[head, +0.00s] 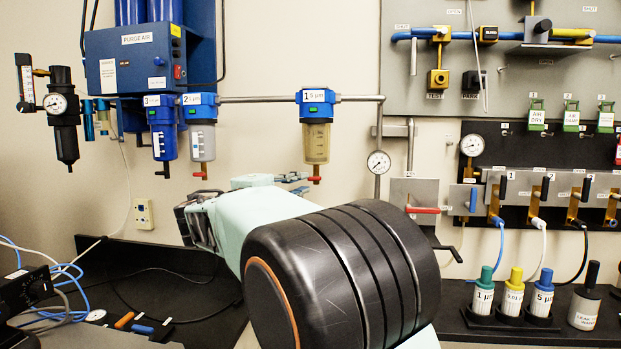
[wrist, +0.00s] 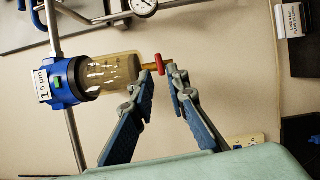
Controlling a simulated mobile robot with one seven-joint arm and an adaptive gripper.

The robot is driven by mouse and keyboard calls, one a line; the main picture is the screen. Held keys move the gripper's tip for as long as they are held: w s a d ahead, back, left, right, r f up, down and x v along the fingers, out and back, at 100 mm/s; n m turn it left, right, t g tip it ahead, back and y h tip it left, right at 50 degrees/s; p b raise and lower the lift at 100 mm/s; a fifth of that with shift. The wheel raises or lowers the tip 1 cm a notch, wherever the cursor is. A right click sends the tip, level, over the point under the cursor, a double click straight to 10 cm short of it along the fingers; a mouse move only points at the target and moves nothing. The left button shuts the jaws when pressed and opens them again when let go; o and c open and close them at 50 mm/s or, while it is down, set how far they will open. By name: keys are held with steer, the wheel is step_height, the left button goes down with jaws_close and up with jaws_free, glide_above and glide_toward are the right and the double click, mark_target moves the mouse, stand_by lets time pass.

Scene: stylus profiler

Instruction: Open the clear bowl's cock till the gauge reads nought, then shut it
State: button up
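In the wrist view the bowl (wrist: 112,72) lies sideways, and the red lever (wrist: 160,66) shows on the brass stem. My gripper (wrist: 161,77) is open, its fingertips apart on either side of the lever; contact cannot be told. In the head view my fingertips (head: 297,183) show just below and left of the cock. The round gauge (head: 378,162) is on the pipe right of the bowl; its reading is too small to tell.
Two other bowls, labelled 3 (head: 163,142) and 2 (head: 201,142), hang to the left with their own cocks. A red-handled lever (head: 423,210) and valve panel stand right. A black bench (head: 190,290) lies below. The wall under the bowls is mostly clear.

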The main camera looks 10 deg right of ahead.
mark_target(313, 179)
steer(key=x, duration=0.5)
steer(key=shift+w+d+p, duration=0.1)
steer(key=shift+w+p, duration=0.05)
steer(key=shift+p, duration=0.25)
jaws_close()
